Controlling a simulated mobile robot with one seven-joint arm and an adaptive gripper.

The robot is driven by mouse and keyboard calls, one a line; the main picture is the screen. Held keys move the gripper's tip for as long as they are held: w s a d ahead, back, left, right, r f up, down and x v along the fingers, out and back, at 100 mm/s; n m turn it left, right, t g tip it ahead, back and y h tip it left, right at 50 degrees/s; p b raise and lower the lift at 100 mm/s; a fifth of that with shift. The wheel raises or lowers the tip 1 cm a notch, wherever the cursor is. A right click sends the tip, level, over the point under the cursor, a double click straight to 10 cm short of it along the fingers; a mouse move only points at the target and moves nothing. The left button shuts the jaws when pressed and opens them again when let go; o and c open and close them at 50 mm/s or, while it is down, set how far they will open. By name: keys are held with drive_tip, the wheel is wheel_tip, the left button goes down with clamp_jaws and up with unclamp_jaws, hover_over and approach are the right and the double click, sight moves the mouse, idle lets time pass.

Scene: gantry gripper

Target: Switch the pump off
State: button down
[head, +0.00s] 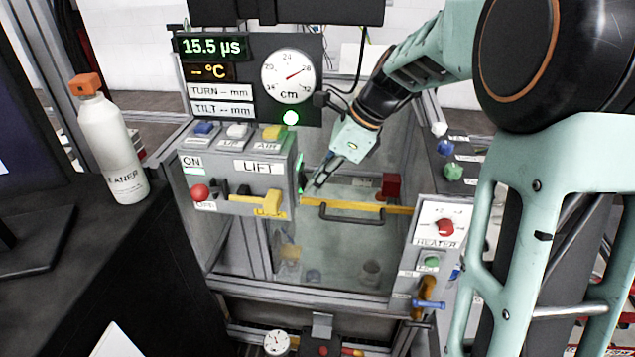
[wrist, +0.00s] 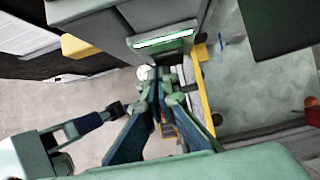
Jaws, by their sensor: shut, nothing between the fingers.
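No label reading "pump" can be made out. On the grey control box (head: 240,172) in the head view, a red ball knob (head: 200,192) sits between an ON label (head: 190,161) and a partly hidden OFF label. Beside it are a yellow lever (head: 270,203) and a LIFT label (head: 257,167). My gripper (head: 312,188) is shut and empty, pointing down just right of this box, above the glass tank. In the wrist view, my gripper (wrist: 163,78) is below a lit green strip (wrist: 160,38) on a grey housing; contact cannot be told.
A yellow bar with a dark handle (head: 345,219) crosses the tank near my gripper. A heater panel (head: 437,232) with a red knob and green button stands at right. A white bottle (head: 108,145) with an orange cap stands on the dark counter at left. A display board (head: 250,115) rises behind.

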drive_tip(key=shift+a+f+y, duration=0.15)
drive_tip(key=shift+y, duration=0.15)
drive_tip(key=shift+r+p, duration=0.8)
drive_tip(key=shift+p, duration=0.1)
drive_tip(key=s+d+r+p, duration=0.1)
drive_tip(key=s+d+r, duration=0.1)
drive_tip(key=d+r, duration=0.5)
drive_tip(key=d, duration=0.4)
